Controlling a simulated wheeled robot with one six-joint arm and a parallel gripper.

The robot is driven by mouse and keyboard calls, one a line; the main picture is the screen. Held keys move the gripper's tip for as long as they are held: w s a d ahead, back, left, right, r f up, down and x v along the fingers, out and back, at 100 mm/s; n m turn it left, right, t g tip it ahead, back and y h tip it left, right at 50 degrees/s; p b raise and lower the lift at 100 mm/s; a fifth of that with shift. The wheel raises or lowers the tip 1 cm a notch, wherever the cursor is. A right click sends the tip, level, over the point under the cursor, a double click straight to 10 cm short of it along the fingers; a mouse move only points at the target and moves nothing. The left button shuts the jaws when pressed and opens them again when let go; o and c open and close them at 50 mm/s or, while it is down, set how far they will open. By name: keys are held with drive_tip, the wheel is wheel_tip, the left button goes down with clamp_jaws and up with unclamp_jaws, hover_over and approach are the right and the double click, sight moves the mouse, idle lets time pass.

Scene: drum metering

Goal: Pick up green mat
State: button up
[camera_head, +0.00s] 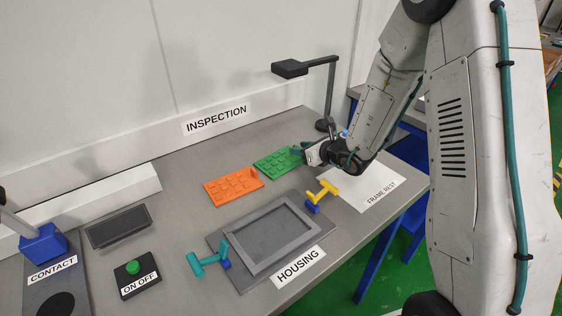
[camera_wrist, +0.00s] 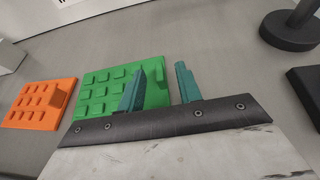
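The green mat (camera_head: 272,163) lies flat on the grey table, with rows of raised blocks on top. In the wrist view the green mat (camera_wrist: 98,92) shows left of and between the fingers, with a raised tab at its right end. My gripper (camera_head: 299,151) is at the mat's right end in the head view. In the wrist view my gripper (camera_wrist: 160,68) has its two teal fingers apart, one over the mat and one beyond its right edge. The tab appears between them; I cannot tell if either finger touches it. The finger bases are hidden by the dark gripper plate.
An orange mat (camera_head: 233,187) lies left of the green one. A grey housing frame (camera_head: 310,232) with teal and yellow handles is in front. A lamp stand (camera_head: 327,124) stands behind my gripper. A white frame-rest sheet (camera_head: 385,188) is to the right.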

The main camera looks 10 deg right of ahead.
drive_tip(key=shift+w+a+f, duration=0.2)
drive_tip(key=shift+w+a, duration=0.05)
drive_tip(key=shift+w, duration=0.15)
clamp_jaws()
drive_tip(key=shift+r, duration=0.1)
